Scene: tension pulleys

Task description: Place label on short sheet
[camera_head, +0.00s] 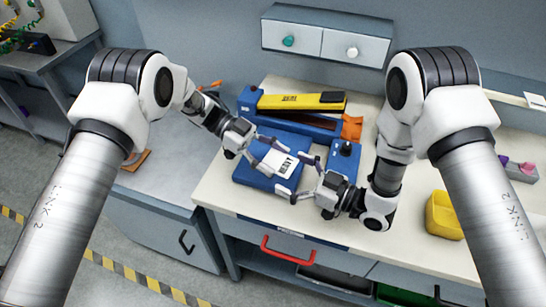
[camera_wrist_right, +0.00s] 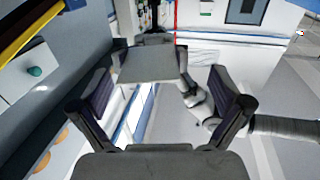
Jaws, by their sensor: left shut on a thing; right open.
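A white label card (camera_head: 284,168) with dark print reading like HEAVY shows above a blue block (camera_head: 250,178) on the cream bench. My left gripper (camera_head: 264,156) is shut on the label at its upper left edge. My right gripper (camera_head: 303,184) is open near the label's lower right side, with nothing clearly held. In the right wrist view, a grey square panel (camera_wrist_right: 146,65), apparently the label's shaded side, lies ahead of my open right gripper (camera_wrist_right: 165,92). I cannot tell which thing is the short sheet.
Behind are a yellow bar (camera_head: 300,102) with a printed patch and an orange part (camera_head: 351,128). A smaller blue block (camera_head: 344,156) stands to the right. A yellow bin (camera_head: 443,216) sits farther right. A drawer unit (camera_head: 326,39) is on the wall behind.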

